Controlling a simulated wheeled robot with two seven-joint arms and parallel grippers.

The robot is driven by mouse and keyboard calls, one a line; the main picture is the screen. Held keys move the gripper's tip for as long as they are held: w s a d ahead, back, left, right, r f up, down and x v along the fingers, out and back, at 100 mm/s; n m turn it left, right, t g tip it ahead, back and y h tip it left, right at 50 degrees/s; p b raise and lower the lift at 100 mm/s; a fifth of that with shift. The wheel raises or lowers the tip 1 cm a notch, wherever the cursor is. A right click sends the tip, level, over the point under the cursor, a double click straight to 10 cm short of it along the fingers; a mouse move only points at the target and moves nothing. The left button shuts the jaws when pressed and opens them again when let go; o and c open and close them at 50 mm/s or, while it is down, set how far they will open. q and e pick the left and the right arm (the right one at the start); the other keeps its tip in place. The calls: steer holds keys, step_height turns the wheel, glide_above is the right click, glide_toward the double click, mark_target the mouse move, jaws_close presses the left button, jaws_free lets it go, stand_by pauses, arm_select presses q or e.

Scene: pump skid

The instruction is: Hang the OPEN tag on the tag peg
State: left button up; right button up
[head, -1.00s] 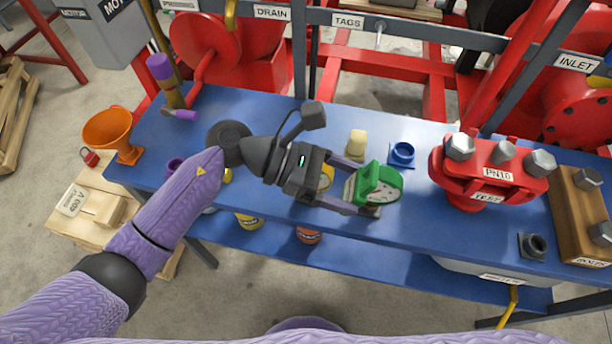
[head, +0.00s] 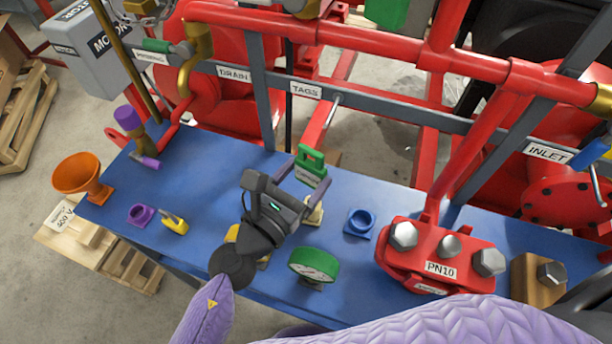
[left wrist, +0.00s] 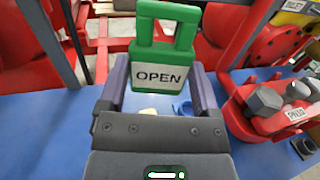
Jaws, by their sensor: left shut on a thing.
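The OPEN tag is a green frame with a white label; in the left wrist view the OPEN tag (left wrist: 163,70) stands upright between my fingers, its square loop at the top. My left gripper (head: 303,172) is shut on the OPEN tag (head: 311,163) and holds it above the back edge of the blue bench. The tag peg (head: 335,101) is a thin metal rod on the grey rail beside the TAGS label (head: 306,90). The tag is below the peg in the head view and apart from it. My right gripper is not in view.
A green-rimmed gauge (head: 314,264), a blue ring fitting (head: 360,223) and a red PN10 flange (head: 425,248) stand on the blue bench (head: 210,222). Red pipes (head: 440,60) and grey posts flank the rail. An orange funnel (head: 82,174) is at the left.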

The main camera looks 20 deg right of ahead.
arm_select(q)
steer(key=shift+w+d+f+b, duration=0.1)
steer(key=shift+w+d+b, duration=0.1)
steer(key=shift+w+d, duration=0.5)
steer(key=shift+w+d+f+b, duration=0.15)
steer(key=shift+w+d, duration=0.2)
steer(key=shift+w, duration=0.55)
steer(key=shift+w+d+r, duration=0.1)
steer(key=shift+w+d, duration=0.15)
steer(key=shift+s+a+r, duration=0.1)
steer(key=shift+w+d, duration=0.35)
steer(key=shift+w, duration=0.2)
steer(key=shift+w+d+b, duration=0.35)
steer(key=shift+w+d, duration=0.15)
steer(key=shift+w, duration=0.25)
steer(key=shift+w+d+b, duration=0.35)
steer(key=shift+w+d, duration=0.15)
steer(key=shift+w, duration=0.2)
